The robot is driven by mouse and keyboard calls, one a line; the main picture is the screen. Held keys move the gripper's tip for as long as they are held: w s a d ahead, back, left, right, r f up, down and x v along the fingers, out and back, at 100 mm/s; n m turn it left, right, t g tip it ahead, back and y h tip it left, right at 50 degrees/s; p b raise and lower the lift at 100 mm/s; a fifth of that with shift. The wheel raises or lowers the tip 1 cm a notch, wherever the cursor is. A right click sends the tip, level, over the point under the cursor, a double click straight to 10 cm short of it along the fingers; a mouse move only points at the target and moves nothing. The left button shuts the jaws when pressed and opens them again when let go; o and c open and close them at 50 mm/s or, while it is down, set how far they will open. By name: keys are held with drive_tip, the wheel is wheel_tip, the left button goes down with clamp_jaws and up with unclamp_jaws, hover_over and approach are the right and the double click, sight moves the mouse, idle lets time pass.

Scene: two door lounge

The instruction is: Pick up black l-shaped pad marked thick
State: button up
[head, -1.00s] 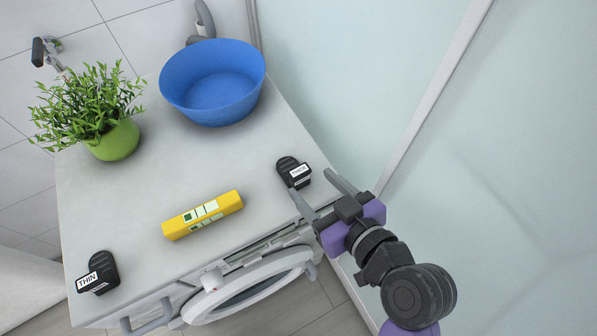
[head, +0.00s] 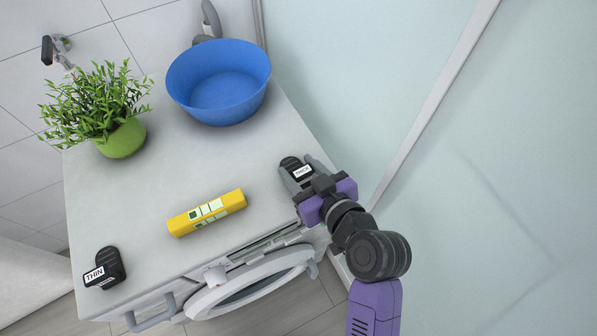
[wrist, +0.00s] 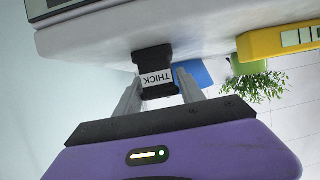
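The black L-shaped pad marked THICK (head: 290,162) stands near the right front edge of the white counter, its label facing my arm. My gripper (head: 297,166) reaches in from the front right, with one finger on each side of the pad. In the wrist view the pad (wrist: 155,60) shows between the two grey fingers of my gripper (wrist: 159,82), its label upside down. The fingers look open, with little room beside the pad; whether either touches it is hard to tell.
A yellow block (head: 207,212) lies left of the pad. A second black pad marked THIN (head: 110,265) stands at the front left. A blue basin (head: 219,85) and a green potted plant (head: 122,139) are at the back. A glass panel (head: 440,215) is on the right.

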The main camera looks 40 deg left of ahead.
sight(301, 168)
clamp_jaws()
drive_tip(key=shift+r, duration=0.1)
wheel_tip(301, 168, up, 20)
idle(0.5)
